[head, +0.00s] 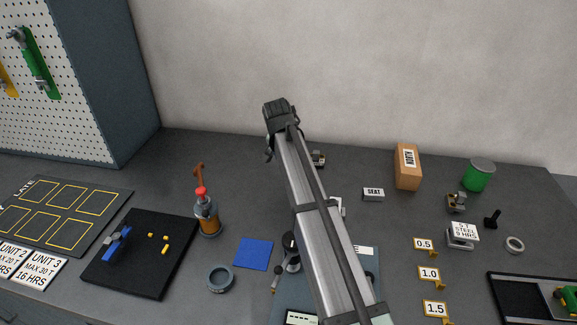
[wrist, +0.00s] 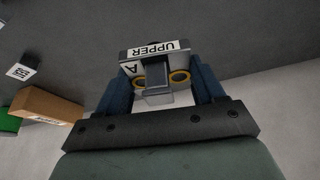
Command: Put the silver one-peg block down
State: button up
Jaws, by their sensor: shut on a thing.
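In the wrist view the two blue fingers of my gripper (wrist: 160,76) are closed in on the sides of the silver one-peg block (wrist: 156,97), a grey piece seen low between them. A light plate marked UPPER and A (wrist: 132,55), with two brass-coloured rings, shows at the fingertips. I cannot tell whether it is part of the held block or lies beyond it. In the head view my arm hides most of the gripper. A small metallic piece (head: 319,158) shows just right of the arm, too small to identify. The block's underside is hidden.
The SEAT block (head: 373,195) and a brown box (head: 408,168) stand right of my arm, with a green can (head: 478,175) farther right. A STEEL-labelled piece (head: 461,235) is at the right. A red-topped bottle (head: 206,212) and blue mat (head: 253,254) are left.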

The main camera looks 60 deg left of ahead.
notch_tip(320, 180, up, 2)
jog(key=w+d+r+m, duration=0.1)
jog(key=w+d, duration=0.3)
jog(key=w, duration=0.4)
jog(key=w+d+r+m, duration=0.1)
jog(key=w+d, duration=0.4)
jog(key=w, duration=0.3)
notch_tip(320, 180, up, 5)
jog(key=n, duration=0.4)
send_over(408, 154)
jog(key=s+d, duration=0.1)
jog(key=shift+y, duration=0.4)
jog(key=shift+d+f, duration=0.1)
jog(key=shift+f, duration=4.75)
jog(key=shift+f, duration=0.1)
jog(key=o, duration=1.3)
